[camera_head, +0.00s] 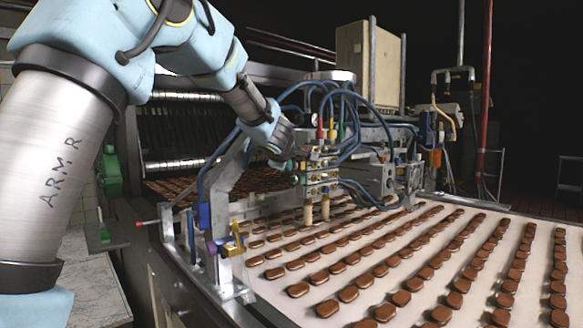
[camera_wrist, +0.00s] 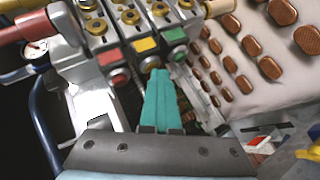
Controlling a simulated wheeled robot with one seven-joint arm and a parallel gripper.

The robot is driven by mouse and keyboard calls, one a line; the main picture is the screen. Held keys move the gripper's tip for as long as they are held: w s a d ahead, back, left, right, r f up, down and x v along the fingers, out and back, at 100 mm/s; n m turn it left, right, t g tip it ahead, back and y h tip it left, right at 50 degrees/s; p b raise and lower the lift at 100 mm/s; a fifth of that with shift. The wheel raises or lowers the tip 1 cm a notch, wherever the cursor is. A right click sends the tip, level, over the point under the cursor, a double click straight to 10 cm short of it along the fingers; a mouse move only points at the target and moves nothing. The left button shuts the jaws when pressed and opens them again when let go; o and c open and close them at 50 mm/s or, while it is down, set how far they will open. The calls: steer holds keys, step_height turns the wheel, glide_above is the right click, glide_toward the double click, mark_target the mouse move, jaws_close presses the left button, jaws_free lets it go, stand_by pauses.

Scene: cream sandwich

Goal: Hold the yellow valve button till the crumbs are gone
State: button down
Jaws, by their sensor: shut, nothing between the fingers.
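In the wrist view the valve block carries a red label (camera_wrist: 110,56), a yellow label (camera_wrist: 146,44) and a green label (camera_wrist: 174,34), each above a round button. My gripper (camera_wrist: 159,73) is shut and empty, its teal fingertips at the button (camera_wrist: 149,64) under the yellow label. They partly cover that button, so I cannot tell whether it is pressed in. In the head view the valve block (camera_head: 320,180) stands over the belt, with my wrist close on its left. I cannot make out any crumbs in either view.
Rows of brown biscuits (camera_head: 348,294) lie on the white belt (camera_head: 400,240). Blue hoses (camera_head: 345,100) loop above the valve block. A metal bracket (camera_head: 222,190) stands left of it. The red-label button (camera_wrist: 120,77) and green-label button (camera_wrist: 180,53) sit close to my fingertips.

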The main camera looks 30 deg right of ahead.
steer(key=shift+s+a+b, duration=0.15)
steer(key=shift+a+b, duration=0.2)
steer(key=shift+a, duration=0.55)
steer(key=shift+s+a+b, duration=0.25)
steer(key=shift+a+b, duration=0.3)
steer(key=shift+a, duration=0.7)
steer(key=shift+s+a+b, duration=0.25)
steer(key=shift+a+b, duration=0.25)
steer(key=shift+a, duration=0.7)
